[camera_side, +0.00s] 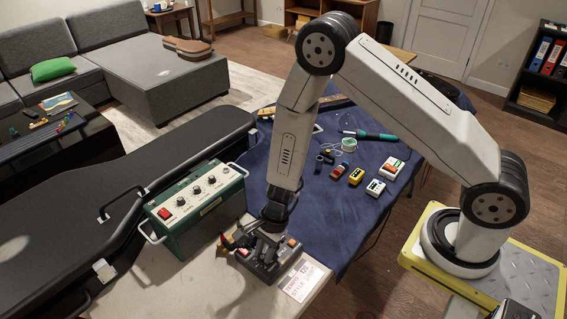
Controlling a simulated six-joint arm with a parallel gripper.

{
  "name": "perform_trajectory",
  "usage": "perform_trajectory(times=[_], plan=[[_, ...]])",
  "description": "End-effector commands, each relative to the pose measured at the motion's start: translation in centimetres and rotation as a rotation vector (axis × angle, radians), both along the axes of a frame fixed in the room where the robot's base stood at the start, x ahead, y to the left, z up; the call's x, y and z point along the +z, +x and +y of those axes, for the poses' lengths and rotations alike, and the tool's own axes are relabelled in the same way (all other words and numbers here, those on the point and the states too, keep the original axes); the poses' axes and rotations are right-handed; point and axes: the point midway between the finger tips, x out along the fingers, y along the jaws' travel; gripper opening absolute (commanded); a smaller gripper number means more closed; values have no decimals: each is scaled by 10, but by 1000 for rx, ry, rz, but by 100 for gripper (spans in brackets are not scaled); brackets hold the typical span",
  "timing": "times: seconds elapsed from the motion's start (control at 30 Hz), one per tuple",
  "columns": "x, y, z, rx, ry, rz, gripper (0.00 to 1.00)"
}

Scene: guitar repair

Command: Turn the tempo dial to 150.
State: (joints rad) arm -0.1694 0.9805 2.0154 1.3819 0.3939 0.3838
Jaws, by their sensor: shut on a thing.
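A small dark grey device (262,265) with an orange-red button at its right sits on the pale front part of the table. My gripper (262,240) points down onto its top and is shut on what appears to be the tempo dial. The fingers hide the dial, so its setting cannot be read. A white card (302,280) with reddish print lies just right of the device; its words are too small to read surely.
A green box (198,208) with knobs, a red switch and side handles stands close left of my gripper. A long black case (110,195) lies further left. Several small pedals (375,187), a green-handled tool (370,135) and a wire spool (348,144) lie on the blue cloth (325,220).

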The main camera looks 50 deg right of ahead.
Motion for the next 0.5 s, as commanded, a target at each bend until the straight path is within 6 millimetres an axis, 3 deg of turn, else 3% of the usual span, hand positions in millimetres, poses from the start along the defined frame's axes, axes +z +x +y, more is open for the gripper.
perform_trajectory(times=[0.5], plan=[[0, -2, 1, -295, 1, 0, 0]])
